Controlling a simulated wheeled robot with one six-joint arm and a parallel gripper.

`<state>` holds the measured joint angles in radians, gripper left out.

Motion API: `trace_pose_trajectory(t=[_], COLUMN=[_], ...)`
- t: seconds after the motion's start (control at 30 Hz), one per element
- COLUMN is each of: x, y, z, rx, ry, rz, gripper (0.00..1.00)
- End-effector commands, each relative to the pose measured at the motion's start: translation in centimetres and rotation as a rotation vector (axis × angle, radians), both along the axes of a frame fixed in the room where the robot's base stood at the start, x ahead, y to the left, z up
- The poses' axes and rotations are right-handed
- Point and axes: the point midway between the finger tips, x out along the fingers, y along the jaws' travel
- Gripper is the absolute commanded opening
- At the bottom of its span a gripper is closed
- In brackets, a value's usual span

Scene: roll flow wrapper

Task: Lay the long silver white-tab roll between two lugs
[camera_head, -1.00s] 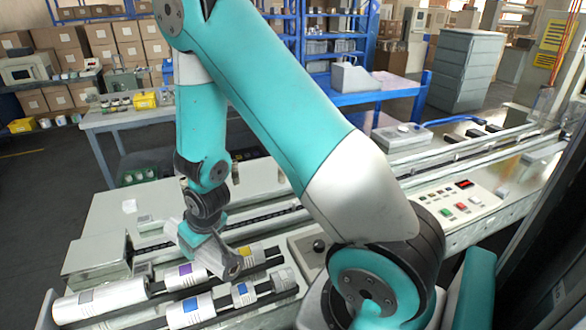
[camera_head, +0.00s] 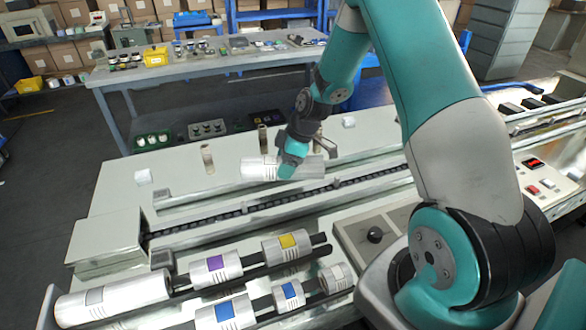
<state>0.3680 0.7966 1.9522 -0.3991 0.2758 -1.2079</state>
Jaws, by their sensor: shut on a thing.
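My gripper (camera_head: 291,168) is shut on a silver roll (camera_head: 259,168), held roughly level above the machine's far side. The roll sticks out on both sides of the gripper, which hides its middle; I cannot make out its tab. Below and nearer runs a dark chain track (camera_head: 290,197) across the pale machine deck. Small grey upright pieces that look like lugs stand along it, one at the left (camera_head: 251,208) and one further right (camera_head: 337,182). The roll is apart from the track, beyond it in the picture.
A front rack holds a long grey-tab roll (camera_head: 112,299), a purple-tab roll (camera_head: 216,268), a yellow-tab roll (camera_head: 286,246), two blue-tab rolls (camera_head: 225,313) (camera_head: 288,296) and a pale-tab roll (camera_head: 336,278). Brown posts (camera_head: 207,156) (camera_head: 262,138) stand behind the track. A knob panel (camera_head: 374,236) lies right.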

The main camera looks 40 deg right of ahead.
Motion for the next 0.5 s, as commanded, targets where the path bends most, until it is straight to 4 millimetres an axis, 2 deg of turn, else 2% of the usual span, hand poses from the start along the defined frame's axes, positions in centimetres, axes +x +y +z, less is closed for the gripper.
trace_pose_trajectory(t=[0.03,0.2,0.5], x=[0.4,0.6,0.5], y=[-0.9,-2.6,-2.9], z=[-0.6,-0.6,-1.5], rx=[0.000,-0.002,-0.002], ry=[-0.006,-0.003,-0.001], rz=[0.073,0.269,0.321], gripper=[0.17,0.17,0.17])
